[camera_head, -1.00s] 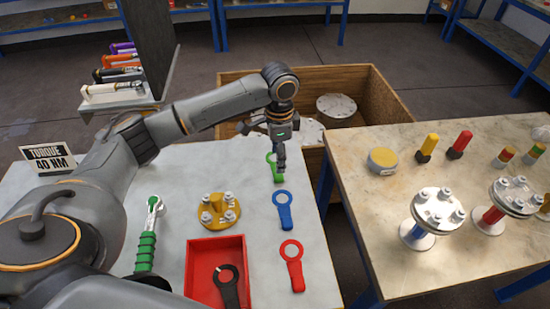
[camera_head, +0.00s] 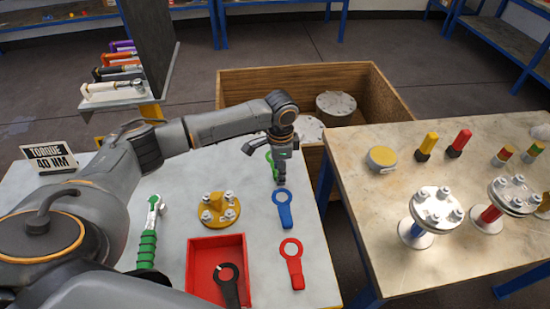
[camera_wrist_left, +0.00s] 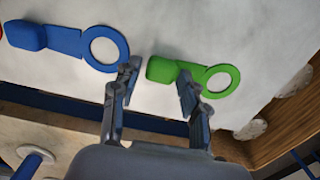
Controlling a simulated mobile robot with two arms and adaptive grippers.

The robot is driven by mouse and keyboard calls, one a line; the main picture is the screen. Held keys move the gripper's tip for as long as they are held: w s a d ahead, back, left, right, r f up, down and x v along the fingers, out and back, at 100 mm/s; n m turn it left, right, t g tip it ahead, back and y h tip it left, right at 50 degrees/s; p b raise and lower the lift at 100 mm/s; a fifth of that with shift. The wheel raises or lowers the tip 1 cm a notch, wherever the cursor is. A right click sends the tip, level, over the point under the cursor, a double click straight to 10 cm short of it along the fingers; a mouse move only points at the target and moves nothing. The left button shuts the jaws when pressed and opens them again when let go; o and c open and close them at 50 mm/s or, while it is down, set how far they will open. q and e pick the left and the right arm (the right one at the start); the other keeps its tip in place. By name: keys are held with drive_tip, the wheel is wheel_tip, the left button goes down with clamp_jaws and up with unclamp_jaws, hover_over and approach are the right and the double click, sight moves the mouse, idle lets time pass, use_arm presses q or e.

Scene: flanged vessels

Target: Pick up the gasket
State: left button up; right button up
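A green gasket (camera_head: 269,158), a ring with a tab handle, lies on the near white table near its far right corner. My left gripper (camera_head: 265,166) is above it and partly hides it in the head view. In the left wrist view the gripper (camera_wrist_left: 156,82) has its fingers apart with nothing held. The green gasket (camera_wrist_left: 220,80) shows there with its handle near the fingertips. A blue gasket (camera_head: 283,209) and a red gasket (camera_head: 291,263) lie in a row nearer me. A black gasket (camera_head: 228,284) is in the red tray. My right gripper is not in view.
The red tray (camera_head: 216,241) and a yellow flange with bolts (camera_head: 217,210) stand left of the gaskets. A green-handled torque wrench (camera_head: 148,240) lies further left. A wooden crate (camera_head: 300,78) is behind. A second table (camera_head: 375,230) with flanged vessels stands right, across a gap.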

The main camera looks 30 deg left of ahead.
use_arm(q)
drive_tip(key=c, duration=0.5)
drive_tip(key=shift+r, duration=0.1)
